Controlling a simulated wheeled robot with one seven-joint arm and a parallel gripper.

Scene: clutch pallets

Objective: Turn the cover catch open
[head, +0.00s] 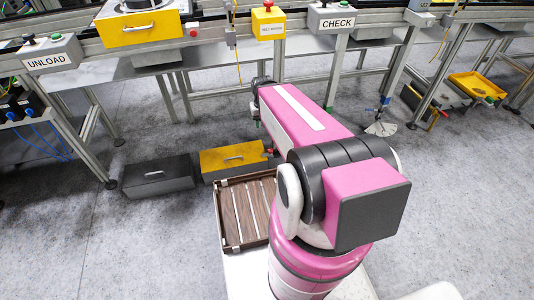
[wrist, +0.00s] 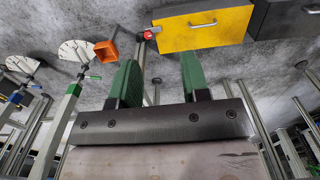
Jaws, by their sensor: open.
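I cannot make out the cover catch in either view. In the wrist view my gripper (wrist: 160,78) has two green fingers, apart and with nothing between them. Beyond them is a small red and black part (wrist: 149,34), next to a yellow drawer box (wrist: 202,30) with a silver handle. I cannot tell what that red part is. In the head view the yellow box (head: 232,159) stands on the floor, and my pink arm reaches away from me and hides most of the gripper.
A conveyor line runs across the back, with an UNLOAD box (head: 50,58), a CHECK box (head: 333,19) and a yellow unit (head: 138,32). A dark drawer box (head: 157,175) and a wooden slatted tray (head: 233,231) are nearer. A yellow tray (head: 477,85) is at right. Floor at left is clear.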

